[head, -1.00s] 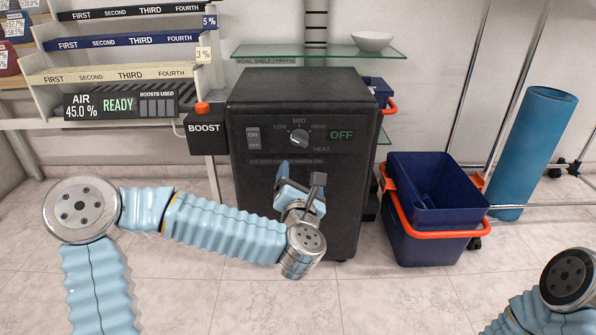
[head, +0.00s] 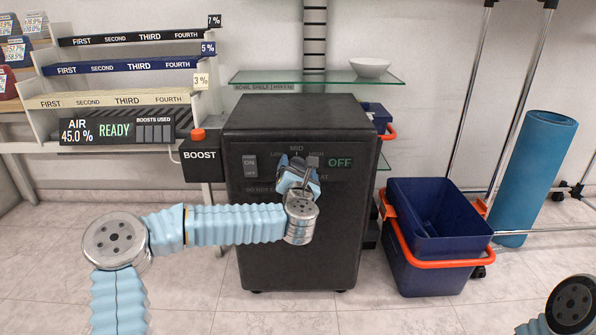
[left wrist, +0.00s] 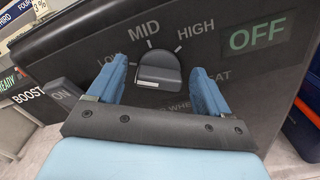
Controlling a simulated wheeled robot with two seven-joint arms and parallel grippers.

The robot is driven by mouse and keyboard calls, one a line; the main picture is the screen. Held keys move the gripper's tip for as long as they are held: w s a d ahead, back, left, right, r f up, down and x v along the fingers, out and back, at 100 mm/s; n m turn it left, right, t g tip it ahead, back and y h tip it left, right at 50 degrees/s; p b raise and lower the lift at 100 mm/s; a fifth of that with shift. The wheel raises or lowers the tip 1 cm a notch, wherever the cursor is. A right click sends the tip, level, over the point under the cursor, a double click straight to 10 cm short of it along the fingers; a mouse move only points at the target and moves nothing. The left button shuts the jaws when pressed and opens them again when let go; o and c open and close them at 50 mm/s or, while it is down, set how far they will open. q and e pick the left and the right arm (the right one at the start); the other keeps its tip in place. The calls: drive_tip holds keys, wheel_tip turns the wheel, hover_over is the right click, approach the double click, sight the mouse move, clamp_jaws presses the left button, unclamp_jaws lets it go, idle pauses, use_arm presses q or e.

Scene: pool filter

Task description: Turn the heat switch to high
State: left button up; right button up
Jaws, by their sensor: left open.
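The heat switch is a dark knob (left wrist: 160,72) on the front of a black heater box (head: 297,240). LOW, MID and HIGH are printed around it in the left wrist view, with MID above and HIGH up to the right. Which mark the knob points at is hard to tell. The green display (left wrist: 254,35) reads OFF. My right gripper is out of view.
An ON/OFF rocker (head: 250,165) is left of the knob. A BOOST box with an orange button (head: 198,135) stands left of the heater. A glass shelf with a white bowl (head: 370,67) is behind. Blue bins (head: 436,255) stand right, beside a blue roll (head: 540,165).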

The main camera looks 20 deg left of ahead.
use_arm(q)
drive_tip(key=shift+c, duration=0.4)
drive_tip(key=c, duration=1)
drive_tip(key=shift+o, duration=0.2)
drive_tip(key=shift+d+m, duration=0.1)
drive_tip(key=shift+m, duration=0.2)
drive_tip(key=m, duration=0.5)
drive_tip(key=shift+d, duration=0.1)
drive_tip(key=m, duration=0.6)
drive_tip(key=m+p, duration=0.1)
drive_tip(key=m, duration=0.5)
drive_tip(key=f+m, duration=0.1)
drive_tip(key=m, duration=0.5)
drive_tip(key=shift+f+p, duration=0.1)
drive_tip(key=shift+p, duration=0.2)
drive_tip(key=shift+m, duration=0.3)
